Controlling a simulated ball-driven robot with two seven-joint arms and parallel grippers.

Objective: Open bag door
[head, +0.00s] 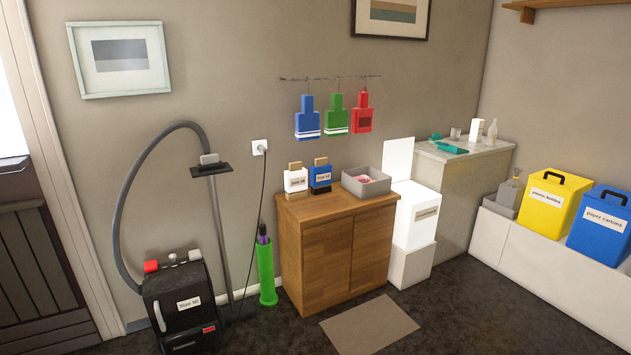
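A black canister vacuum cleaner (182,318) stands on the dark floor at the lower left. Its front carries a white label (188,303) that is too small to read surely. A pale curved strip (159,315) runs along the left of its front. A red-ended cylinder (152,266) lies across its top. The front looks closed, but I cannot tell which part is the bag door. A grey hose (122,200) arches from the vacuum to its upright tube (219,230). Neither of my grippers is in view.
A green cylinder (266,275) stands right of the vacuum, near a hanging black cord (264,190). A wooden cabinet (325,255) holds a white box (296,181), a blue box (320,177) and a grey bin (366,186). A mat (370,327) lies before it.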

